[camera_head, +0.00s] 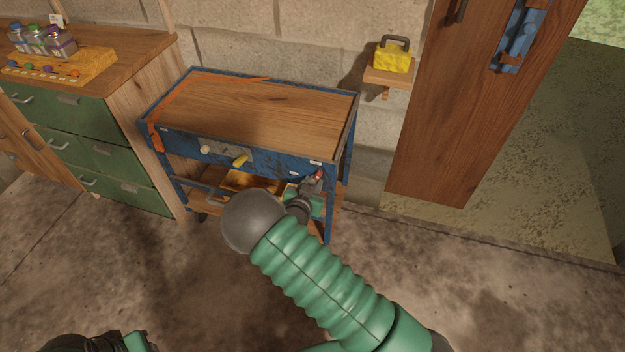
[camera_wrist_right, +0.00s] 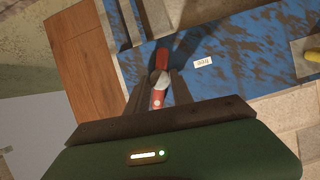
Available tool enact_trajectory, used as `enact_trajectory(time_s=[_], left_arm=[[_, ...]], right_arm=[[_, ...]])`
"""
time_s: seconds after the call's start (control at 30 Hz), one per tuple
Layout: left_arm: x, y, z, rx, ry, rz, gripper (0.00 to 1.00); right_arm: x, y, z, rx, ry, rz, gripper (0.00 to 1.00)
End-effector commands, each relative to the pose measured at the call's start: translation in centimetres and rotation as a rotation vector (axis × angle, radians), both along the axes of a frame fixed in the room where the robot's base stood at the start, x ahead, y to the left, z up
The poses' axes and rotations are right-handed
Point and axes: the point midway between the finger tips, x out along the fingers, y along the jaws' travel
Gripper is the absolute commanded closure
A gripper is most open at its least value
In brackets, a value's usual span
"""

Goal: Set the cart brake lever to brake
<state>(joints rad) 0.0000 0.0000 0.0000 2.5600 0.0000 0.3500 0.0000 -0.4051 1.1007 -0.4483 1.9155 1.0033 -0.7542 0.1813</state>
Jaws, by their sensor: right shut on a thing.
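The cart (camera_head: 265,110) has a blue frame and a wooden top and stands against the block wall. Its red brake lever (camera_head: 320,175) sits at the right end of the blue front panel. In the right wrist view the lever (camera_wrist_right: 157,97) is red with a round grey pivot, lying between the fingers. My right gripper (camera_head: 311,183) is at the lever, shut on it; in the wrist view the gripper (camera_wrist_right: 158,90) has a finger on each side. A small white label (camera_wrist_right: 203,62) is beside the lever, its text too small to read. My left gripper is not clearly visible.
A yellow handle (camera_head: 240,161) and a pale knob (camera_head: 205,149) are on the cart's front panel. A green-drawer cabinet (camera_head: 90,140) with bottles stands at left. A wooden door (camera_head: 470,110) and a shelf with a yellow box (camera_head: 392,57) are at right. The floor in front is clear.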

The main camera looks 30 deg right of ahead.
Motion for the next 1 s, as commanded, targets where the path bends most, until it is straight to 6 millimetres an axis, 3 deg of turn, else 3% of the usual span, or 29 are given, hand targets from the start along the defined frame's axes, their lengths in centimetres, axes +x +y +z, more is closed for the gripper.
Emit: enact_trajectory(time_s=[0.03,0.3,1.0], left_arm=[[0.0,0.0,1.0,0.0,0.0,0.0,0.64],[0.0,0.0,2.6,0.0,0.0,0.0,0.64],[0.0,0.0,3.4,0.0,0.0,0.0,0.64]], right_arm=[[0.2,0.1,0.7,-0.026,0.023,0.003,1.0],[0.4,0.2,0.5,-0.158,0.176,0.001,1.0],[0.7,0.3,0.3,-0.279,0.312,0.003,1.0]])
